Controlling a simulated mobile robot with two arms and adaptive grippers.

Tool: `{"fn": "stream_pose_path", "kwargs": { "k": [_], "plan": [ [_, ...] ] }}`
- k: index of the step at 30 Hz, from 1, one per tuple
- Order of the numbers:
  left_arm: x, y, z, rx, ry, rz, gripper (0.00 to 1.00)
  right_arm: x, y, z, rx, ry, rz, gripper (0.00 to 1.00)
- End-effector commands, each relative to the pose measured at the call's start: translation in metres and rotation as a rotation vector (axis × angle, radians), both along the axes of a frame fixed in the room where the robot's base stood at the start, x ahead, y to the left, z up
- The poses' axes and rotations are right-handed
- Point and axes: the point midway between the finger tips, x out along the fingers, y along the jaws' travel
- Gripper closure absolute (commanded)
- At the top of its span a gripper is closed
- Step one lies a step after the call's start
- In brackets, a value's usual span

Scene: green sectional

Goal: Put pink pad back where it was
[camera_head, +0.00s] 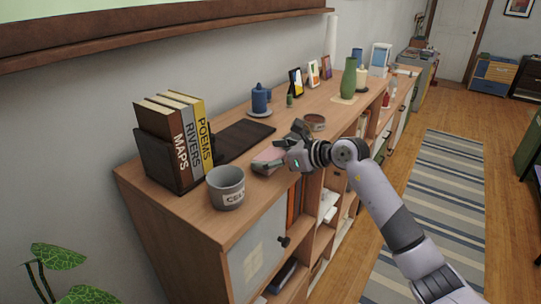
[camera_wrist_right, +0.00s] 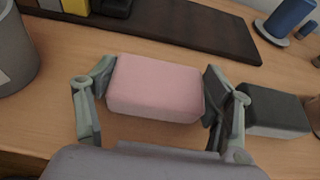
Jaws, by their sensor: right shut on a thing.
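The pink pad (camera_wrist_right: 155,88) is a soft-edged block between the two fingers of my right gripper (camera_wrist_right: 155,95) in the right wrist view. The fingers touch its two short ends. In the head view the pad (camera_head: 268,157) is at or just above the top of the wooden cabinet (camera_head: 325,101), partly hidden by my right gripper (camera_head: 283,160). I cannot tell whether it rests on the wood. My left gripper is not in view.
A grey mug (camera_head: 226,189) stands to the pad's left. A dark flat board (camera_head: 244,141) lies behind it, and a book holder with several books (camera_head: 181,135) is at the left. A dark grey block (camera_wrist_right: 273,110) lies beside the right finger. A blue canister (camera_head: 259,99) stands farther back.

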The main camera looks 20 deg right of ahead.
Motion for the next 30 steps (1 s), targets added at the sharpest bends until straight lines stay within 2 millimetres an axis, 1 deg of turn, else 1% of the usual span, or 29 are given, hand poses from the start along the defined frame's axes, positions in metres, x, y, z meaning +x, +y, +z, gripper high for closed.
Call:
{"fn": "stream_pose_path", "kwargs": {
  "k": [1,2,10,19,22,24,26,30],
  "plan": [
    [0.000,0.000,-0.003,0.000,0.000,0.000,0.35,0.000,0.000,-0.003,0.000,0.000,0.000,0.47],
    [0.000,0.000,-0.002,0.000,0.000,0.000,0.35,0.000,0.000,-0.002,0.000,0.000,-0.001,0.24],
    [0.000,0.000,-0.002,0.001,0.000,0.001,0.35,0.000,0.000,-0.002,-0.001,0.001,0.000,0.06],
    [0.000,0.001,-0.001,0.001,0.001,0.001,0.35,0.000,0.000,-0.001,-0.001,0.001,0.000,0.06],
    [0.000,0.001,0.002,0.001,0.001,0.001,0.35,0.000,0.000,0.003,0.000,0.000,0.001,0.06],
    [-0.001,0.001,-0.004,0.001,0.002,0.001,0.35,-0.005,-0.005,0.001,-0.003,0.000,-0.001,0.06],
    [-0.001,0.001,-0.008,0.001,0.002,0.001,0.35,-0.011,-0.011,0.004,-0.002,0.000,-0.001,0.06],
    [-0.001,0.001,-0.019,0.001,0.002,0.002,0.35,-0.033,-0.028,0.014,-0.005,-0.003,-0.002,0.06]
  ]
}}
